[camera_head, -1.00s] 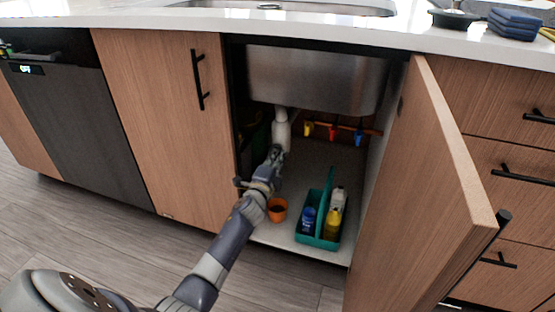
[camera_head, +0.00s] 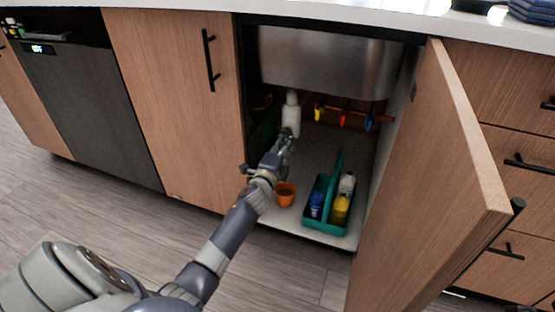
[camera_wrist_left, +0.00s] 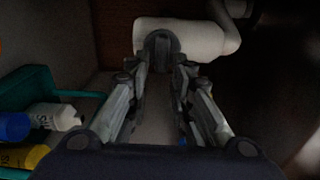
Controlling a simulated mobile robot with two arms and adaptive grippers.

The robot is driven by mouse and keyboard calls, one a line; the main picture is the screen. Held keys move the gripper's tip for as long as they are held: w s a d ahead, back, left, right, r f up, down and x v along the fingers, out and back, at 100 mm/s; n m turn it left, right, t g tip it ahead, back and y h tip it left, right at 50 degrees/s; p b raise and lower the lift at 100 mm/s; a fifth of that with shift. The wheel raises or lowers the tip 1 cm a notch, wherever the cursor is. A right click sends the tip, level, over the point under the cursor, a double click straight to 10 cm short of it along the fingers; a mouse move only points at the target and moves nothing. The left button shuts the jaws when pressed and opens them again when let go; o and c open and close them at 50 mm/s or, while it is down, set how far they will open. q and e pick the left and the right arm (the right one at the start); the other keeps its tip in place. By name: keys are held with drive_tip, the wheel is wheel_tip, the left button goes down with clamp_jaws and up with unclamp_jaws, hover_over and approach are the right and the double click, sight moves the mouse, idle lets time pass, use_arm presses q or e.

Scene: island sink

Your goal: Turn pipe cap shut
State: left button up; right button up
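The white drain pipe (camera_head: 291,112) hangs below the steel sink inside the open cabinet. In the left wrist view the white pipe (camera_wrist_left: 205,38) lies across the top, with a round grey cap (camera_wrist_left: 158,44) on it. My left gripper (camera_head: 287,142) reaches into the cabinet just below the pipe. In the left wrist view its fingertips (camera_wrist_left: 161,68) are apart, one near each side of the cap. Whether they touch the cap cannot be told. In the head view the arm and gripper hide the cap. My right gripper is not in view.
A teal caddy (camera_head: 309,211) with bottles and an orange pot (camera_head: 285,195) stand on the cabinet floor, right of my arm. Coloured valves (camera_head: 343,119) line the back wall. The open door (camera_head: 440,180) bounds the right side; a closed door (camera_head: 172,110) stands left.

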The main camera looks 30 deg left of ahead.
use_arm(q)
drive_tip(key=v, duration=1)
drive_tip(key=shift+d, duration=0.1)
